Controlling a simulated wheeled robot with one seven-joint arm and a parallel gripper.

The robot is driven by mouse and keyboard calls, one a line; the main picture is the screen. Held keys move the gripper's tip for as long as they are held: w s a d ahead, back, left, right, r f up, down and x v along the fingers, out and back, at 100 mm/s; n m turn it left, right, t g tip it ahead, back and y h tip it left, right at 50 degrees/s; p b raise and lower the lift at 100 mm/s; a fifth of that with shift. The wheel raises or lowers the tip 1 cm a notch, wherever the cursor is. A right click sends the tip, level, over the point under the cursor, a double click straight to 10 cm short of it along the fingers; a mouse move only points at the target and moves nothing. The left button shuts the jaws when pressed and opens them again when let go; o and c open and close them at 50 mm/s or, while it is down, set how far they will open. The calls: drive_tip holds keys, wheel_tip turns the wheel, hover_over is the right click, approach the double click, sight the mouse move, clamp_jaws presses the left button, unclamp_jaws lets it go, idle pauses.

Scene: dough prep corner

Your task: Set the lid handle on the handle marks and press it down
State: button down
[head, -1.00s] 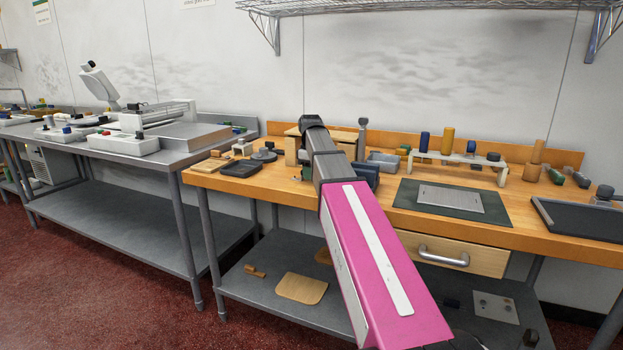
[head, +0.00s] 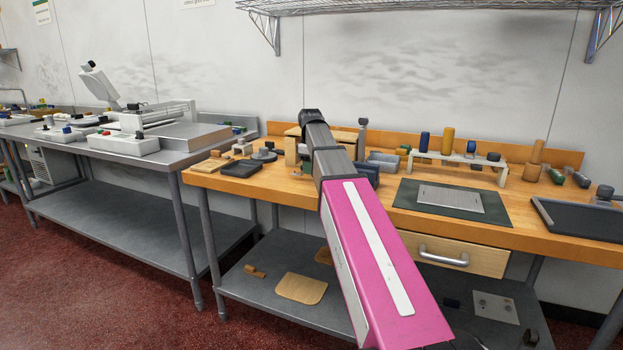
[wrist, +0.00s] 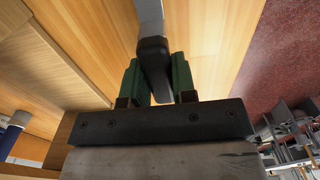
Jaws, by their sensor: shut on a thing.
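My gripper (wrist: 157,82) shows in the wrist view with its two green finger pads closed on a dark piece (wrist: 153,62), which I take to be the lid handle. A grey bar (wrist: 150,14) runs on from it to the top edge of the picture. Pale wooden surfaces lie behind it; I cannot tell whether it touches them. No handle marks can be made out in either view. In the head view my arm hides the gripper and the held piece.
A wooden bench (head: 290,187) carries a black tray (head: 241,168) at left, a grey plate (head: 450,198) on a dark green mat (head: 409,195), and a rack (head: 502,175) with upright cylinders behind. A drawer handle (head: 444,257) sticks out at the front.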

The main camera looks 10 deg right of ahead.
drive_tip(key=shift+r, duration=0.15)
drive_tip(key=shift+r, duration=1.85)
